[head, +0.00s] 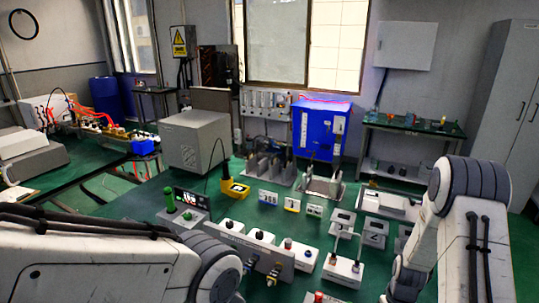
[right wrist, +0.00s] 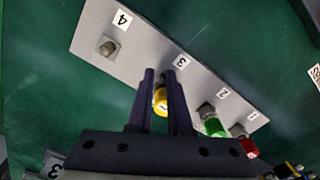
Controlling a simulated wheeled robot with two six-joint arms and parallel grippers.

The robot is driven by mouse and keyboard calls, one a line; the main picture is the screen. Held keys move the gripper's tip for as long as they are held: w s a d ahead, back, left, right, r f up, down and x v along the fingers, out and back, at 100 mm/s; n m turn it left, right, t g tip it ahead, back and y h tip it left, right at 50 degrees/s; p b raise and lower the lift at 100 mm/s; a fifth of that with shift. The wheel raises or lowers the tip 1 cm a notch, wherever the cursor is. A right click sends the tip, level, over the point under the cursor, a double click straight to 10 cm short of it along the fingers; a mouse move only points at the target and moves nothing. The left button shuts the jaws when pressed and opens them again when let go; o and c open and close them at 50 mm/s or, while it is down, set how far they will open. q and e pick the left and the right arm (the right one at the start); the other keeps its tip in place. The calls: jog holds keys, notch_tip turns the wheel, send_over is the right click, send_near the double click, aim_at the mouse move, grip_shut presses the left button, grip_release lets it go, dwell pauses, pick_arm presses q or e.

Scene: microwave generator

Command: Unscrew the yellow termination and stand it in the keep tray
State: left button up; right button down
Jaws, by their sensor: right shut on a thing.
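In the right wrist view, the yellow termination (right wrist: 160,100) sits at the place labelled 3 on a grey plate (right wrist: 140,57). My right gripper (right wrist: 161,74) is shut on it, one dark finger on each side. The fingers partly hide the termination and its connector, so I cannot tell whether it is still threaded on. I cannot pick out the keep tray for certain; small grey numbered blocks (head: 375,232) stand on the green bench in the head view. My left arm comes in at lower left, but its gripper does not show.
On the same plate, a green cap (right wrist: 214,126) is at 2, a red cap (right wrist: 249,147) at 1, and a bare connector (right wrist: 108,47) at 4. In the head view, a grey box (head: 343,268) with a cable loop stands left of my right arm.

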jog(key=shift+w+d+r, duration=0.15)
jog(key=shift+w+d, duration=0.1)
jog(key=shift+w, duration=0.05)
jog(key=shift+s+d, duration=0.15)
jog(key=shift+s, duration=0.2)
jog(key=r+p, duration=0.2)
jog(key=r, duration=0.1)
jog(key=r+p, duration=0.2)
jog(key=p, duration=0.1)
jog(key=shift+s+r, duration=0.2)
jog(key=shift+r, duration=0.2)
jog(key=shift+f, duration=0.1)
